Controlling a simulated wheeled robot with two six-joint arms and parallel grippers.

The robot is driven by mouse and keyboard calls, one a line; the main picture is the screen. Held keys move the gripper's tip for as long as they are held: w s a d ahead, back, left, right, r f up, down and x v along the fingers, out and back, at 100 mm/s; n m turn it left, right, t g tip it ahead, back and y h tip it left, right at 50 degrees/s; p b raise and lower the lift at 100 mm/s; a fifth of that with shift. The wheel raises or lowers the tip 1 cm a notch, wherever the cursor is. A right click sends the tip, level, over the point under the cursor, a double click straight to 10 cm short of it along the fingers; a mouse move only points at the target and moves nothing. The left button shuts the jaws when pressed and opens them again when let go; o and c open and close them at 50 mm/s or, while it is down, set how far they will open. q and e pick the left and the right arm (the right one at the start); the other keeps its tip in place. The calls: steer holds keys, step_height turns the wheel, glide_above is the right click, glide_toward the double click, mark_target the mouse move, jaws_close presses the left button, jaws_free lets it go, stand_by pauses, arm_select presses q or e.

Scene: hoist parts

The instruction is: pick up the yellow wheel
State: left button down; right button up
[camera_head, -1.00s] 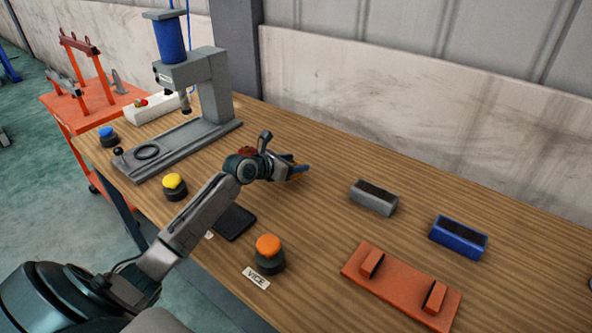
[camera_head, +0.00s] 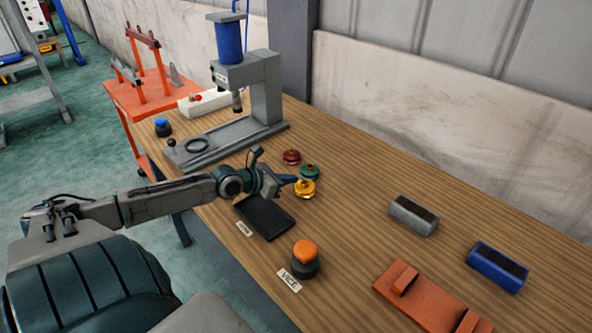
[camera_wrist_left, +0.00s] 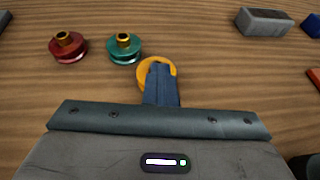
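The yellow wheel (camera_head: 305,188) is at the tip of my left gripper (camera_head: 288,180), just in front of the green wheel (camera_head: 310,171). In the left wrist view the yellow wheel (camera_wrist_left: 143,72) is partly hidden behind the narrow blue fingers (camera_wrist_left: 162,84), which show no gap between them. My left gripper looks shut on the wheel. How far the wheel is from the tabletop is hard to tell. The red wheel (camera_head: 291,157) and the green wheel stand on the table, with gold hubs in the wrist view. My right gripper is not in view.
The press (camera_head: 262,90) stands behind to the left. A dark plate (camera_head: 268,218) and an orange button (camera_head: 305,253) are in front. A grey block (camera_head: 414,217), a blue block (camera_head: 498,268) and an orange fixture (camera_head: 432,298) are to the right. Wood between is clear.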

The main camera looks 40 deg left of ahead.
arm_select(q)
steer(key=shift+s, duration=0.15)
steer(key=shift+c, duration=2.2)
jaws_free()
